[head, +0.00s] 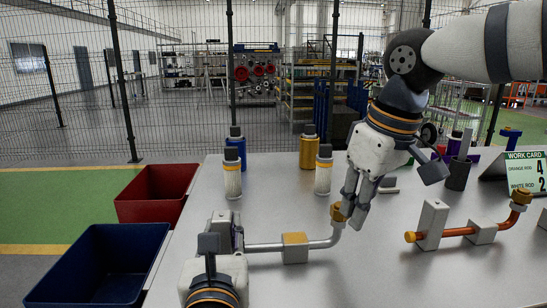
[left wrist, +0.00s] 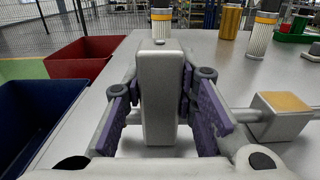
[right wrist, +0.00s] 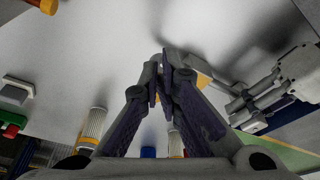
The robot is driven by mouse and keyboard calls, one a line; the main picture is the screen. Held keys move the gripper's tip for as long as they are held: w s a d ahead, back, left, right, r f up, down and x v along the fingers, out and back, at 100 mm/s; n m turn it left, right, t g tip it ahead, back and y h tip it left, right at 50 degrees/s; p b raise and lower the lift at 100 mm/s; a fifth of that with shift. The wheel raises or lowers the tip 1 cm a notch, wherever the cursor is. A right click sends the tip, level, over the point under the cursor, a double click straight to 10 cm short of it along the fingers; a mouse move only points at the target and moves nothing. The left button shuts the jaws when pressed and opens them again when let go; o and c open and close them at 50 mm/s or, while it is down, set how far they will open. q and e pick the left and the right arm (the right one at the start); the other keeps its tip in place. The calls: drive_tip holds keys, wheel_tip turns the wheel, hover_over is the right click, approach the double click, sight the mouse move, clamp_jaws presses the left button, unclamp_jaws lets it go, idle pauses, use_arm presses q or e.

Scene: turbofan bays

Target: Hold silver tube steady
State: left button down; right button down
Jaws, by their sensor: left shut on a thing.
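The silver tube (head: 265,247) lies low over the table. It passes a grey block with a yellow top (head: 295,248) and bends up at its right end to a gold nut (head: 338,212). My left gripper (head: 222,240) is shut on an upright grey post (left wrist: 160,95) at the tube's left end; the tube shows right of the fingers in the left wrist view (left wrist: 240,115). My right gripper (head: 354,205) is beside the gold nut. Its fingertips are close together in the right wrist view (right wrist: 161,75), with gold partly hidden behind them. Whether they grip anything is unclear.
An orange tube (head: 460,232) on grey supports lies to the right. White cylinders (head: 324,172), a yellow one (head: 309,150) and a work card (head: 525,175) stand farther back. Red (head: 155,190) and blue (head: 90,265) bins are at the left. The front middle is clear.

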drive_tip(key=shift+s+a+f, duration=0.1)
drive_tip(key=shift+a, duration=0.25)
idle(0.4)
drive_tip(key=w+v, duration=0.1)
drive_tip(key=v, duration=0.5)
drive_tip(key=shift+s+a, duration=0.25)
drive_tip(key=shift+s, duration=0.05)
drive_tip(key=shift+r, duration=0.25)
